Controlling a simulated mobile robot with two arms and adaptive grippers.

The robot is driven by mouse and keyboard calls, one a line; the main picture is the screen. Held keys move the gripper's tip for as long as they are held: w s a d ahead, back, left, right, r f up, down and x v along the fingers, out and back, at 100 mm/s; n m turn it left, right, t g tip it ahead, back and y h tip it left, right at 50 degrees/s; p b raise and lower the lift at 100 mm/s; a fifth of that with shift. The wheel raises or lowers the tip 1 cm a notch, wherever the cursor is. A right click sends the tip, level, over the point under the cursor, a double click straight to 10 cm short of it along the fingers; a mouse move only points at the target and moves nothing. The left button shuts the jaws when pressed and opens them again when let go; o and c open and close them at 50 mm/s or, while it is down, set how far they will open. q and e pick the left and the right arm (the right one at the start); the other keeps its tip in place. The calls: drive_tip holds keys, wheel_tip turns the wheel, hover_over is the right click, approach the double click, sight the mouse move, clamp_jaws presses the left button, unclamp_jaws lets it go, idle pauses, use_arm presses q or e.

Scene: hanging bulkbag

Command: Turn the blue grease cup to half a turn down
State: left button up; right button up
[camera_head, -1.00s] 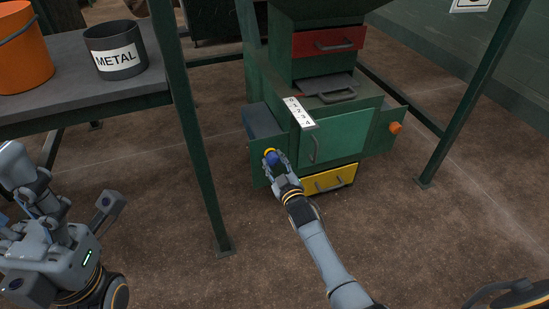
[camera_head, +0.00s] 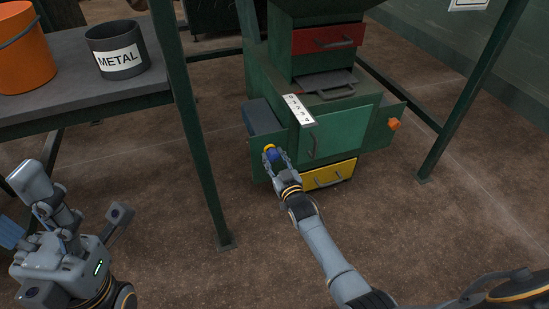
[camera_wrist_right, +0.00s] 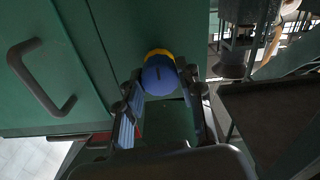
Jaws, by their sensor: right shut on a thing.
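The blue grease cup (camera_head: 271,154) with a yellow collar sits on the left part of the green machine's front (camera_head: 342,142). In the right wrist view the cup (camera_wrist_right: 160,77) shows a dark mark on its rim, at the upper right of its face. My right gripper (camera_head: 275,160) is shut on the cup, with one finger on each side of it, as the right wrist view (camera_wrist_right: 161,100) also shows. My left gripper (camera_head: 50,215) is at the lower left, away from the machine; its fingertips are hard to make out.
An orange knob (camera_head: 394,124) is on the machine's right side. A red drawer (camera_head: 327,38) and a yellow drawer (camera_head: 329,174) have grey handles. A white number strip (camera_head: 298,109) lies on top. A table (camera_head: 85,107) with a METAL bucket (camera_head: 118,50) and an orange bucket (camera_head: 22,48) stands left. Green posts flank the machine.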

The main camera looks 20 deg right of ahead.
drive_tip(key=o, duration=1.2)
drive_tip(key=s, duration=1.2)
drive_tip(key=shift+d, duration=0.3)
